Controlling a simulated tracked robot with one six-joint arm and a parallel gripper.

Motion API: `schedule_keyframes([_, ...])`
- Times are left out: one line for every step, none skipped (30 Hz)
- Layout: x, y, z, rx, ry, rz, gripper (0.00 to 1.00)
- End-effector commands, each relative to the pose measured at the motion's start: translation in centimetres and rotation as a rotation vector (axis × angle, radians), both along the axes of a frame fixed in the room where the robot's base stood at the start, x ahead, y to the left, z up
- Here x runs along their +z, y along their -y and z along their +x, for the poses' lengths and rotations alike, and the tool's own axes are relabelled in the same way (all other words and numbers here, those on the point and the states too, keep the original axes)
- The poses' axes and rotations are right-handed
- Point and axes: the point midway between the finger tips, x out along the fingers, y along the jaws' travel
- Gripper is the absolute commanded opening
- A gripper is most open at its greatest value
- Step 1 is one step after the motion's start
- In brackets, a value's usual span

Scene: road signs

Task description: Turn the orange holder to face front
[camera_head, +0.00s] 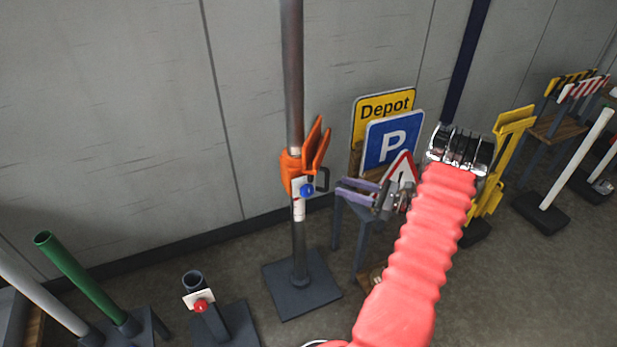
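The orange holder (290,172) is clamped around a grey upright post (293,80). Its two orange plates stick up and to the right from the post. A blue knob (307,191) on a white plate sits on its near side, and a dark handle (323,180) projects to the right. My gripper (342,191) has purple fingers that point left, with a gap between them. Its tips are just right of the dark handle, and nothing shows between them. I cannot tell the exact depth between the tips and the handle.
Behind my gripper stand a yellow Depot sign (384,106), a blue P sign (391,140) and a red-edged triangular sign (401,166). A yellow stand (512,130) is to the right. A green tube (80,278) and a short post with a red knob (200,306) are left.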

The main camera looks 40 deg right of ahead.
Motion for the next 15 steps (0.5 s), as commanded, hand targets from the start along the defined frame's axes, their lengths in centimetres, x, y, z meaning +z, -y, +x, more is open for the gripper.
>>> schedule_keyframes([0.0, -0.2, 0.4, 0.002, 0.0, 0.0, 0.35])
schedule_keyframes([0.0, -0.4, 0.7, 0.003, -0.001, 0.0, 0.35])
schedule_keyframes([0.0, -0.6, 1.1, 0.004, -0.001, 0.0, 0.35])
schedule_keyframes([0.0, -0.8, 1.5, 0.004, -0.001, 0.0, 0.35])
schedule_keyframes([0.0, -1.0, 1.8, 0.004, -0.001, 0.0, 0.35])
schedule_keyframes([0.0, -1.2, 2.4, 0.003, -0.001, 0.0, 0.35])
schedule_keyframes([0.0, -1.4, 2.8, 0.005, -0.001, 0.0, 0.35])
schedule_keyframes([0.0, -1.6, 3.2, 0.005, -0.001, 0.0, 0.35])
schedule_keyframes([0.0, -1.9, 3.8, 0.004, -0.001, 0.0, 0.35])
schedule_keyframes([0.0, -2.1, 4.2, 0.004, -0.001, 0.0, 0.35])
schedule_keyframes([0.0, -2.3, 4.6, 0.005, -0.001, 0.0, 0.35])
schedule_keyframes([0.0, -2.5, 5.2, 0.005, -0.002, -0.001, 0.35])
schedule_keyframes([0.0, -2.7, 5.6, 0.004, -0.002, -0.001, 0.35])
schedule_keyframes([0.0, -2.9, 6.1, 0.004, -0.001, 0.0, 0.35])
schedule_keyframes([0.0, -3.2, 6.6, 0.005, -0.001, 0.0, 0.35])
